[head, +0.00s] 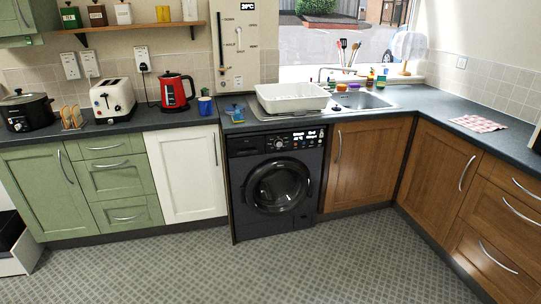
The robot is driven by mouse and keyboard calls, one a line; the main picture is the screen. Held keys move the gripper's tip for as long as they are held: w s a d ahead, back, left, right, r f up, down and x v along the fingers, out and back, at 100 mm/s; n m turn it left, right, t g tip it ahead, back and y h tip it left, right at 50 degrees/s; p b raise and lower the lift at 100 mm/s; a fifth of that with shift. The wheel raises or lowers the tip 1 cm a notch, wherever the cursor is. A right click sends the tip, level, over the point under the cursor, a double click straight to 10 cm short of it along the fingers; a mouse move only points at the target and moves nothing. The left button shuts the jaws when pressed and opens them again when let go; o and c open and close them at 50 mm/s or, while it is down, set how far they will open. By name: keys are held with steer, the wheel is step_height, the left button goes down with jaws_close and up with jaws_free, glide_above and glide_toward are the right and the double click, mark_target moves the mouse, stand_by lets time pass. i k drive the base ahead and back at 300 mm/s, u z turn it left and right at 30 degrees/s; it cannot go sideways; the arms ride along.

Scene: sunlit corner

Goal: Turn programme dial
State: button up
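A black washing machine (236,178) stands under the worktop in the middle of the head view, with its round door (277,188) shut. A control panel (250,145) runs along its top edge. The programme dial (279,143) looks like a small round knob near the middle of this panel. Its pointer setting is too small to read. My gripper is not in view, and nothing covers the front of the machine.
Wooden cabinets (367,165) stand to the right and a white cabinet door (184,175) to the left. The tiled floor (270,270) before the machine is clear. A white dish rack (293,99) sits on the worktop above, beside the sink (362,100).

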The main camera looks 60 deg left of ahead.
mark_target(278, 144)
steer(key=u, duration=0.05)
steer(key=i, duration=1.6)
steer(key=u, duration=0.7)
steer(key=i, duration=1.2)
steer(key=u, duration=1.8)
steer(key=i, duration=0.65)
steer(key=u, duration=0.6)
